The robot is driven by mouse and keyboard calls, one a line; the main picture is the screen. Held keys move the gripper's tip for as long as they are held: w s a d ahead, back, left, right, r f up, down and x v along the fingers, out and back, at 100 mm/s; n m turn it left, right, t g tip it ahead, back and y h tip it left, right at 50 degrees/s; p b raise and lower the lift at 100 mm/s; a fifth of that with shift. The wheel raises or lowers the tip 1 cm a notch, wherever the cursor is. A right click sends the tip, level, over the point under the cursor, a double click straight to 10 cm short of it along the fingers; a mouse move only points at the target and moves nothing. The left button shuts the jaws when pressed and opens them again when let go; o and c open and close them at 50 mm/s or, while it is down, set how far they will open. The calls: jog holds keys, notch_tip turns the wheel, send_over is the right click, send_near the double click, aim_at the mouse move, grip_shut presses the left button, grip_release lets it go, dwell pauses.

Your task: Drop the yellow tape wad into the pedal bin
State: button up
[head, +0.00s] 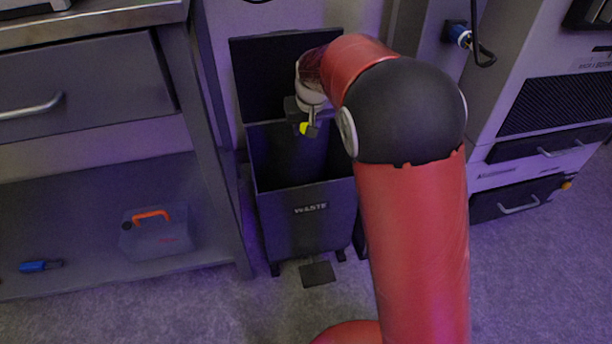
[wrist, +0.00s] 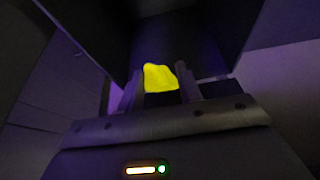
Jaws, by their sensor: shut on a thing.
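The yellow tape wad (wrist: 158,77) is held between the two fingers of my gripper (wrist: 160,88) in the wrist view. In the head view the wad (head: 304,128) shows as a small yellow spot at the end of my gripper (head: 308,128). The dark pedal bin (head: 308,230), marked WASTE, stands on the floor with its lid (head: 268,75) up at the back. My gripper is over the bin's open mouth, with dark walls around the wad in the wrist view. The exact height above the rim is hard to tell.
A workbench with a drawer (head: 90,85) stands left of the bin. A toolbox (head: 158,235) and a blue item (head: 38,266) lie on its lower shelf. A grey cabinet (head: 545,130) stands at right. The bin's pedal (head: 317,273) sticks out in front.

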notch_tip(320, 180, down, 6)
jog(key=b, duration=0.4)
jog(key=shift+r, duration=0.1)
jog(key=o, duration=1)
jog(key=shift+o, duration=0.2)
jog(key=p+v, duration=0.1)
jog(key=v, duration=0.6)
jog(key=shift+s+r, duration=0.25)
jog(key=shift+r, duration=0.1)
jog(key=shift+d, duration=0.1)
